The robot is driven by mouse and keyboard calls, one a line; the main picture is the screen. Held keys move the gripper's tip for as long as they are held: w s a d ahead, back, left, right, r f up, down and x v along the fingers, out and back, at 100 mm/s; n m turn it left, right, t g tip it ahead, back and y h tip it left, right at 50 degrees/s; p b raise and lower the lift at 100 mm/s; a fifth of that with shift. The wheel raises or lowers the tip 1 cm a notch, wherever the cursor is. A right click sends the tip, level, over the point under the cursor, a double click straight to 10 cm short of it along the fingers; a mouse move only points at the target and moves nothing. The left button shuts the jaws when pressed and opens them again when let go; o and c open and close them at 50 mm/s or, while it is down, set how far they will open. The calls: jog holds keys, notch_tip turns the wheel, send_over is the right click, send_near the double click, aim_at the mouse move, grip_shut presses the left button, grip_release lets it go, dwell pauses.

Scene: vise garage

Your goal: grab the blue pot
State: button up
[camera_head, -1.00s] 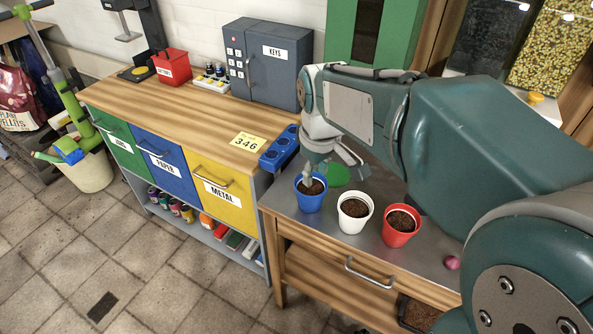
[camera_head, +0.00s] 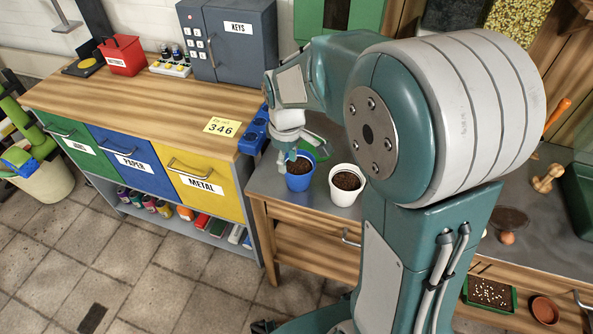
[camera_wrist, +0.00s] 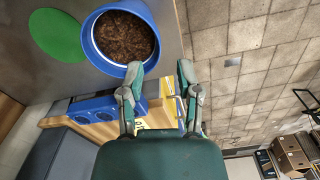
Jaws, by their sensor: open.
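The blue pot (camera_head: 299,183) stands upright on the grey worktop, filled with dark soil; it also shows in the wrist view (camera_wrist: 93,50). My gripper (camera_head: 292,156) is at the back left of the pot's rim in the head view. In the wrist view my gripper (camera_wrist: 158,70) is open and empty. One finger overlaps the pot's lower right rim and the other is out to the right, clear of it. I cannot tell whether the first finger touches the pot.
A white pot (camera_head: 346,186) with soil stands just right of the blue pot. A green disc (camera_wrist: 57,35) lies beside the blue pot. A blue holder with round openings (camera_head: 254,131) is to the left, near the cabinet. My arm hides much of the worktop.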

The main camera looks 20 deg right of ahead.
aim_at(289, 173)
jog(key=f, duration=0.3)
jog(key=shift+s+d+f, duration=0.15)
jog(key=shift+d+f, duration=0.15)
jog(key=shift+f, duration=0.1)
jog(key=shift+a, duration=0.15)
grip_shut()
jog(key=shift+r, duration=0.1)
